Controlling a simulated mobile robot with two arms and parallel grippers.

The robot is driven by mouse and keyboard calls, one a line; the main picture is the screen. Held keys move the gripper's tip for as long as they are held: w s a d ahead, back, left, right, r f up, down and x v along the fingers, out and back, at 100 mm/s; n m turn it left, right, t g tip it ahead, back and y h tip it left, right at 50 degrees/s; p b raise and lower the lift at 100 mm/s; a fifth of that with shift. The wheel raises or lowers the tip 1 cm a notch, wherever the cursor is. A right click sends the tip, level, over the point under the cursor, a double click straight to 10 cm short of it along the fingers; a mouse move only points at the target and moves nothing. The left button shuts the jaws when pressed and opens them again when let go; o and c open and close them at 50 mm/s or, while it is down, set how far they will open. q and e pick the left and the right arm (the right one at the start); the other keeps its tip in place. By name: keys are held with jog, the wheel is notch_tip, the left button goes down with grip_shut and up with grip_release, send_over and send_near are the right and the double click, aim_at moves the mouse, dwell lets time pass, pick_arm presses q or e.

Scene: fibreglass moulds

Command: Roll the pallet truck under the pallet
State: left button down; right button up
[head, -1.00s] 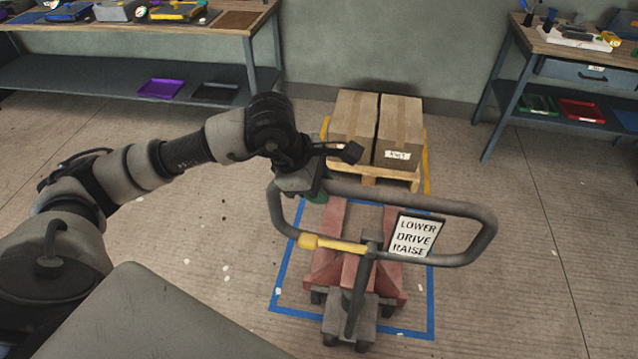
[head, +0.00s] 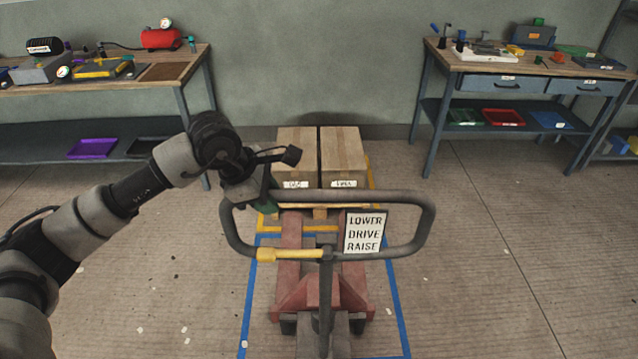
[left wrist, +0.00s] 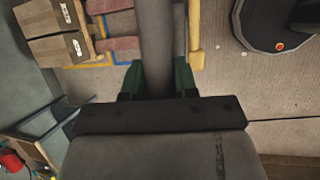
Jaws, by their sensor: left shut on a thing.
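The red pallet truck (head: 291,265) stands in front of the pallet (head: 268,212), its forks pointing at it. The fork tips, which also show in the left wrist view (left wrist: 117,45), are at the pallet's near side; I cannot tell whether they are under it. My left gripper (head: 258,193) is shut on the left top corner of the truck's grey loop handle (head: 428,222). In the left wrist view the green-padded fingers (left wrist: 157,78) sit either side of the bar. The pallet carries two cardboard boxes (head: 343,160). My right gripper is out of view.
A blue floor outline (head: 401,325) surrounds the truck's body; a yellow outline (head: 371,178) surrounds the pallet. Workbenches stand at left (head: 110,128) and right (head: 480,110) by the wall. Open floor lies either side of the truck.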

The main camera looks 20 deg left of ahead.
pick_arm(q)
jog(key=w+a+b, duration=0.1)
jog(key=w+a, duration=0.1)
jog(key=w, duration=0.5)
jog(key=shift+w, duration=0.4)
jog(key=shift+a+b, duration=0.1)
jog(key=shift+b, duration=0.2)
jog(key=w+a+b, duration=0.1)
jog(key=w+a, duration=0.3)
jog(key=w, duration=1)
jog(key=shift+w+b, duration=0.25)
jog(key=shift+b, duration=0.1)
jog(key=shift+s, duration=0.1)
dwell(0.6)
